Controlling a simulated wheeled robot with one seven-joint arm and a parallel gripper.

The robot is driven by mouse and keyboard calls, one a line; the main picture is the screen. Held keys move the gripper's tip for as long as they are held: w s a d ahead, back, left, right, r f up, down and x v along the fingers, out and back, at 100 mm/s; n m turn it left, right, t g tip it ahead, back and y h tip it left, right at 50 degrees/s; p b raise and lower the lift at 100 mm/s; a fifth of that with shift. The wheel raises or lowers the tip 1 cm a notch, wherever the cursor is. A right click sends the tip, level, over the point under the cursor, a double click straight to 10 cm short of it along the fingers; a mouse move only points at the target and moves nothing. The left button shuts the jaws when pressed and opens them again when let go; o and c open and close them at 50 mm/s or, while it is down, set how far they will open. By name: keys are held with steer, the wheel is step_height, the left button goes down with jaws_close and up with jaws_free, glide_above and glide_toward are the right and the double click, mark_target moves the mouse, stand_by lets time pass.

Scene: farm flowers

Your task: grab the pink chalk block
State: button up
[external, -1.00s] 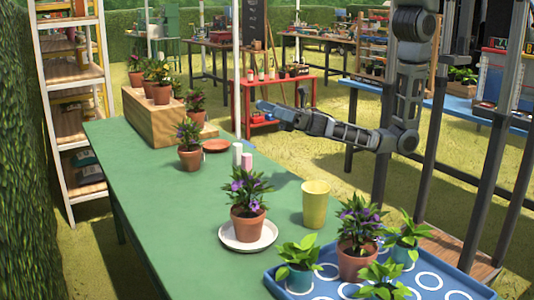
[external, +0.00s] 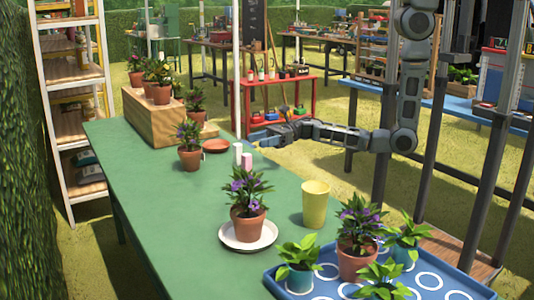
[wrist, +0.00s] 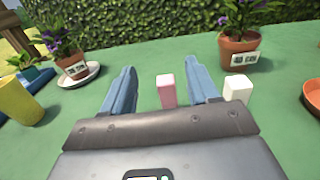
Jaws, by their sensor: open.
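The pink chalk block (external: 247,160) stands upright on the green table (external: 165,210), beside a white chalk block (external: 238,153). In the wrist view the pink block (wrist: 166,91) shows between my two blue fingers, nearer the right one. The white block (wrist: 236,89) shows just right of the right finger. My gripper (external: 258,138) is open and empty, near the blocks at the table's right edge in the external view. It also shows in the wrist view (wrist: 156,78). Whether the fingers reach around the pink block or stop short of it, I cannot tell.
A yellow cup (external: 316,204) and a potted purple flower on a white saucer (external: 231,242) stand nearer the camera.

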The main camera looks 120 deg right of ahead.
glide_toward(243, 160)
steer(key=w, duration=0.2)
steer(key=shift+w+a, duration=0.2)
steer(key=shift+w, duration=0.15)
steer(key=shift+w+f, duration=0.15)
steer(key=shift+f, duration=0.05)
steer(key=w, duration=0.2)
steer(key=w+p, duration=0.1)
steer(key=w, duration=0.4)
steer(key=shift+w+a+r, duration=0.1)
steer(key=shift+w+a, duration=0.15)
steer(key=shift+a, duration=0.05)
steer(key=c, duration=1.1)
steer(key=shift+r, duration=0.1)
